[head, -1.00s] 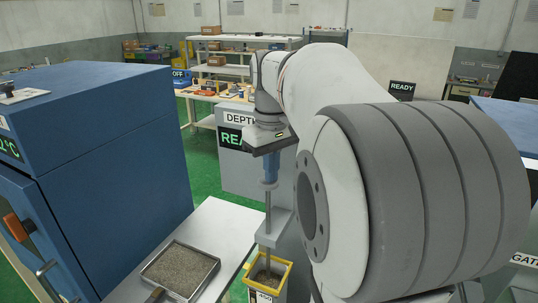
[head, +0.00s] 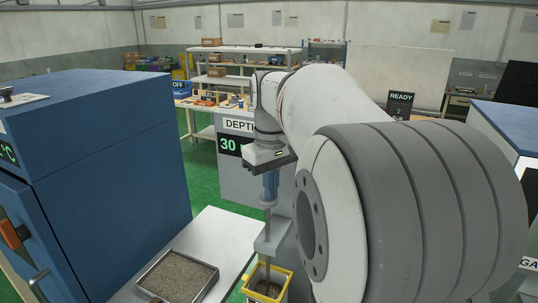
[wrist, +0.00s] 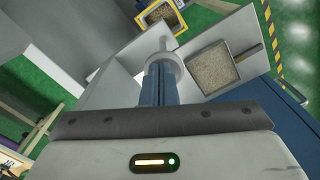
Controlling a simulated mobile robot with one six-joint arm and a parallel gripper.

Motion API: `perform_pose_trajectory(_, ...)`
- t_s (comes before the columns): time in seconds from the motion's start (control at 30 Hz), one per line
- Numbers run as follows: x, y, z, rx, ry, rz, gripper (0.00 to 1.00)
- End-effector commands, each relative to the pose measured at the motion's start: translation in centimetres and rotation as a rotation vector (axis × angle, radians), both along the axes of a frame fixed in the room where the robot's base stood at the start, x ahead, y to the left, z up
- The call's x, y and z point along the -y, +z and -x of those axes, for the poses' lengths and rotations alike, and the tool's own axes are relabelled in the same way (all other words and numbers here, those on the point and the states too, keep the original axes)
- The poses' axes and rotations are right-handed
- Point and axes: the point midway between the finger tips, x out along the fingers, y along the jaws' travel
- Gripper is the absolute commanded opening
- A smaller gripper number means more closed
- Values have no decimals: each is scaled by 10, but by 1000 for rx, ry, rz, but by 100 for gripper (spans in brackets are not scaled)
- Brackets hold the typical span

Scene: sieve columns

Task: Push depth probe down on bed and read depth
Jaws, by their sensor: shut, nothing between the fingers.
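The depth probe (head: 267,252) is an upright grey rod in a light bracket. Its lower end goes into the grainy bed (head: 268,288) inside a yellow-rimmed box (head: 247,279). My gripper (head: 270,197) points down with its blue fingers together, directly above the rod. In the wrist view the shut fingers (wrist: 158,85) meet the probe's round pale top (wrist: 166,66). The depth display (head: 229,144), under a label starting "DEPT", shows a green "30". My wrist hides its right part, so I cannot tell whether more follows.
A tray of grains (head: 212,281) lies on the pale bench left of the probe. A blue oven-like cabinet (head: 110,180) stands at the left. A "READY" sign (head: 400,98) and shelves are behind. My arm covers much of the right side.

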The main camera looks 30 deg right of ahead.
Motion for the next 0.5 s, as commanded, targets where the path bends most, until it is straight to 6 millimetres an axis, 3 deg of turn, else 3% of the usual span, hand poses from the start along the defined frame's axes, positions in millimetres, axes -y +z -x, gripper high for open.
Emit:
perform_pose_trajectory(0.37, 0, 1, 0, 0, 0, 0, 0)
perform_pose_trajectory(0.5, 0, 14, 0, 0, 0, 0, 0)
